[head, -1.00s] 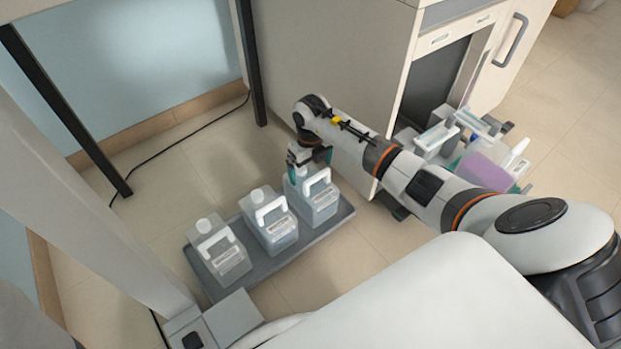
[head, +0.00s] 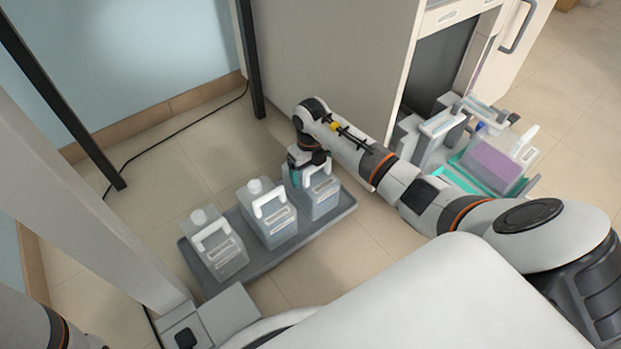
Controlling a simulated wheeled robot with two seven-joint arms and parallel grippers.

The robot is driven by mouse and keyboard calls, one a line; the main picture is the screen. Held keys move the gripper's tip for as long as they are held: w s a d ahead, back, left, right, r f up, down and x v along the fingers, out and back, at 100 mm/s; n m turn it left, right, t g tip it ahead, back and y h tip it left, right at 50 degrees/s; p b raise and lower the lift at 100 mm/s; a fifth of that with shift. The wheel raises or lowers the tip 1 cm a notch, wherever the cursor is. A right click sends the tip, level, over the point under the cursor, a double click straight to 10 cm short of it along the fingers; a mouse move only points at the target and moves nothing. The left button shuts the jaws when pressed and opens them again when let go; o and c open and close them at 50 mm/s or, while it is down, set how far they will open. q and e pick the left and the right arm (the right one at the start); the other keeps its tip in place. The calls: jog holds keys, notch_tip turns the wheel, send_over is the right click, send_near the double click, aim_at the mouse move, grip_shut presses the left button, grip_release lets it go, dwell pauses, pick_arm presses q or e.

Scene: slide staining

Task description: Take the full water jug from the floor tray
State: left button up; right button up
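Three translucent jugs with white handles stand upright in a row on the grey floor tray (head: 292,250): a left jug (head: 222,256), a middle jug (head: 277,226) and a right jug (head: 322,196). Their water levels are hard to tell apart. My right gripper (head: 297,174) points down at the top of the right jug, beside its handle. The gripper's own wrist and the jug top hide the fingertips, so whether they are closed on anything does not show. Part of my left arm shows at the bottom left corner; its gripper is out of view.
A cabinet (head: 330,60) stands behind the tray. An open compartment at right has a pulled-out rack with a purple-filled container (head: 492,165). Black table legs (head: 250,60) and a cable on the floor are at left. Floor in front of the tray is clear.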

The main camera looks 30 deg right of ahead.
jog(key=c, duration=0.6)
jog(key=shift+w+r, duration=0.1)
jog(key=shift+c, duration=1.1)
jog(key=shift+r, duration=0.15)
